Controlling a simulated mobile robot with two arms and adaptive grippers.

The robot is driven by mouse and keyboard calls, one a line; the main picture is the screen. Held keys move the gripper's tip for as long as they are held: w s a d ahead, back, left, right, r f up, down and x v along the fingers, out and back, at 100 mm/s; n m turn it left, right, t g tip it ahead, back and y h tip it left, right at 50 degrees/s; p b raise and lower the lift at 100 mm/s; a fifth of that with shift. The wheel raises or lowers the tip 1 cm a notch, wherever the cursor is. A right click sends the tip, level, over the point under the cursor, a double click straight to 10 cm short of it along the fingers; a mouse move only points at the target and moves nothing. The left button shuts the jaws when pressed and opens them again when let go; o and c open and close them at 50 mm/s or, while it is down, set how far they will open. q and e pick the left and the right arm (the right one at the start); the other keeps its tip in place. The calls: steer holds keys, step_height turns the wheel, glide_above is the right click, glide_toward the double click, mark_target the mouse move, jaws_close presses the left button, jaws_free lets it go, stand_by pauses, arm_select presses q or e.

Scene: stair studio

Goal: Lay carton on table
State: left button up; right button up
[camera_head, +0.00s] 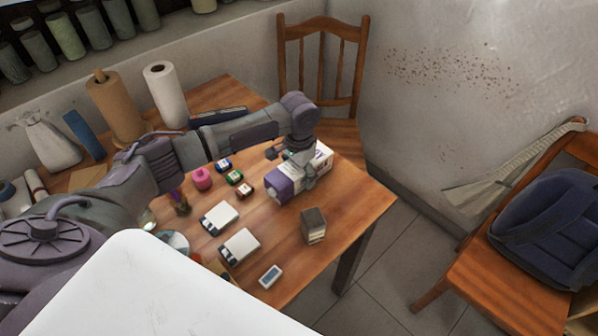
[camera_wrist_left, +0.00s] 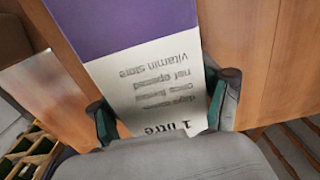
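The carton (camera_head: 284,187), white with a purple end, lies on its side on the wooden table (camera_head: 345,215), near its far right part. My left gripper (camera_head: 302,168) reaches down over it from above. In the left wrist view the carton (camera_wrist_left: 155,85) shows a purple band and printed text, and lies between the two fingers of my left gripper (camera_wrist_left: 163,108). The green pads sit against its two sides. Part of the carton is hidden by the gripper in the head view. My right gripper is not in view.
Two white boxes (camera_head: 239,246), small coloured jars (camera_head: 235,177) and a small white item (camera_head: 270,275) are nearby. A chair (camera_head: 322,75) stands behind. The table's right corner is clear.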

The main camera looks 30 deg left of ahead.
arm_select(q)
steer(key=shift+o, duration=0.5)
steer(key=shift+r, duration=0.1)
step_height(320, 180, up, 12)
steer(key=shift+r, duration=0.1)
stand_by(0.4)
